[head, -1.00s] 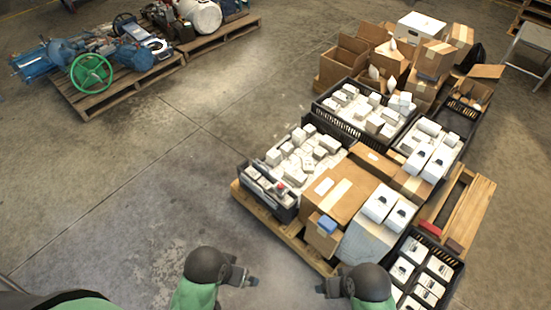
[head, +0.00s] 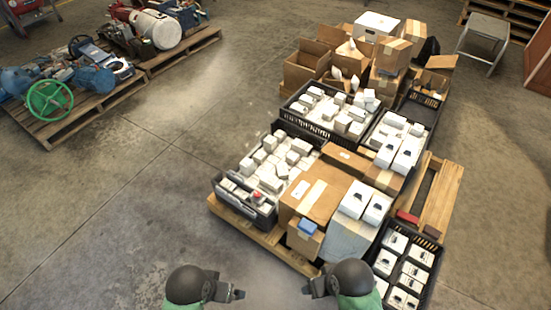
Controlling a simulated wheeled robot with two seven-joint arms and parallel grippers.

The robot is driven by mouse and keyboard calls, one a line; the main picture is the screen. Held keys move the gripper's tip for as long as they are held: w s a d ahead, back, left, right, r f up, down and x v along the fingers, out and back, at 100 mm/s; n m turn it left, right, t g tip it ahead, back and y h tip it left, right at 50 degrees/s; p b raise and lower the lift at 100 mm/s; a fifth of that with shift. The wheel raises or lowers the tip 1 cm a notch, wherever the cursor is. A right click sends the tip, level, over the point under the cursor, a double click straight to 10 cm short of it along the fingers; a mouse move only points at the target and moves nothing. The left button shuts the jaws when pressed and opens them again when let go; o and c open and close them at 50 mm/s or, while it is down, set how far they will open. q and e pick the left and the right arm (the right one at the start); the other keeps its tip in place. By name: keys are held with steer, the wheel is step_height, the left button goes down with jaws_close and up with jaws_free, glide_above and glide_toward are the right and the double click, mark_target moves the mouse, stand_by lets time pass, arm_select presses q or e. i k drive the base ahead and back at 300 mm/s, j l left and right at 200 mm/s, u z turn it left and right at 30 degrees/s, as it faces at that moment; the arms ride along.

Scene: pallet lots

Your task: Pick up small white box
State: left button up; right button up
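Several small white boxes (head: 269,179) lie in a dark crate (head: 262,215) at the left front of the pallet. More small white boxes (head: 330,109) fill another dark crate behind it. Larger white boxes with dark marks stand on the right side. Which small white box is meant I cannot tell. My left gripper (head: 238,295) and my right gripper (head: 307,289) are at the bottom of the head view, in front of the pallet and apart from all boxes. They are too small to tell whether they are open or shut.
A wooden pallet (head: 262,236) bears the crates and a big cardboard box (head: 300,210). More cardboard boxes (head: 305,65) are piled at the back. A pallet of machine parts with a green handwheel (head: 49,100) stands at left. The floor (head: 150,190) between is clear.

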mark_target(292, 157)
steer(key=z, duration=0.2)
steer(key=i+j+z, duration=0.4)
steer(key=j, duration=0.2)
steer(key=j+z, duration=0.2)
steer(key=i+j+z, duration=0.2)
steer(key=j, duration=0.3)
steer(key=i+j, duration=0.1)
steer(key=j, duration=0.35)
steer(key=i+j, duration=0.15)
steer(key=j, duration=0.35)
steer(key=i+j+z, duration=0.1)
steer(key=j, duration=0.35)
steer(key=i+j, duration=0.1)
steer(key=j, duration=0.4)
steer(key=i+j, duration=0.1)
steer(key=j, duration=0.35)
steer(key=i+j, duration=0.1)
steer(key=j, duration=0.4)
steer(key=z, duration=0.05)
